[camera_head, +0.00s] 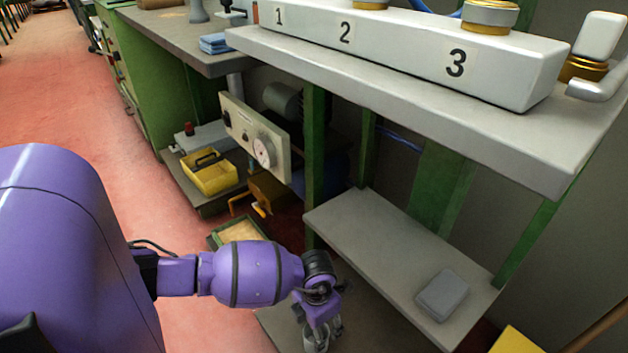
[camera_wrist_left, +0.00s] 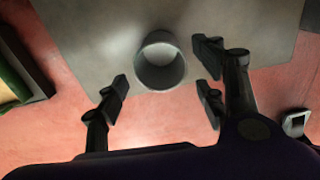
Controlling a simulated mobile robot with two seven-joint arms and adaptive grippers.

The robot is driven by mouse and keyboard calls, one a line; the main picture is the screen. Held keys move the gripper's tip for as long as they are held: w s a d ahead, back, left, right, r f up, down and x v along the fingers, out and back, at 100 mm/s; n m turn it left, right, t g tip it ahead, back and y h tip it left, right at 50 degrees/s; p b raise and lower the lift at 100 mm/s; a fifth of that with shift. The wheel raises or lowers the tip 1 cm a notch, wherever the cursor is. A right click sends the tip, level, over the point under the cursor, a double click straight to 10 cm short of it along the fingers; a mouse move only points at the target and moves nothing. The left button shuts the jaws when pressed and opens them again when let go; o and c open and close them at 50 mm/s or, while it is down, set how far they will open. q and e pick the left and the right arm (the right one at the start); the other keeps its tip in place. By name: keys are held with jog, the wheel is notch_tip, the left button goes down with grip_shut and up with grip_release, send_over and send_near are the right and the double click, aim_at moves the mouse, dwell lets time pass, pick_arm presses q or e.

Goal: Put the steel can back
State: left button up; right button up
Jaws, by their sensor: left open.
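The steel can (camera_wrist_left: 142,72) is a round, grey, open-topped can, seen from above in the left wrist view close to the edge of a low grey shelf (camera_wrist_left: 90,30). Its base is hard to make out. In the head view the can (camera_head: 315,345) shows only partly at the bottom edge, below my left gripper (camera_head: 324,328). My left gripper, also in the left wrist view (camera_wrist_left: 162,84), is open, with fingers on the left and right of the can and gaps between them and its wall. My right gripper is not in view.
A grey middle shelf (camera_head: 350,220) with a grey block (camera_head: 442,294) lies to the right of my arm. Above is a bench top (camera_head: 400,90) bearing a white rack (camera_head: 400,45) numbered 1 to 3. A green-edged tray (camera_head: 240,232) and yellow bin (camera_head: 209,175) stand behind.

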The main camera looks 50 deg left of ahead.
pick_arm(q)
notch_tip(320, 180, up, 5)
jog(key=shift+f+p, duration=0.1)
jog(key=shift+p, duration=0.65)
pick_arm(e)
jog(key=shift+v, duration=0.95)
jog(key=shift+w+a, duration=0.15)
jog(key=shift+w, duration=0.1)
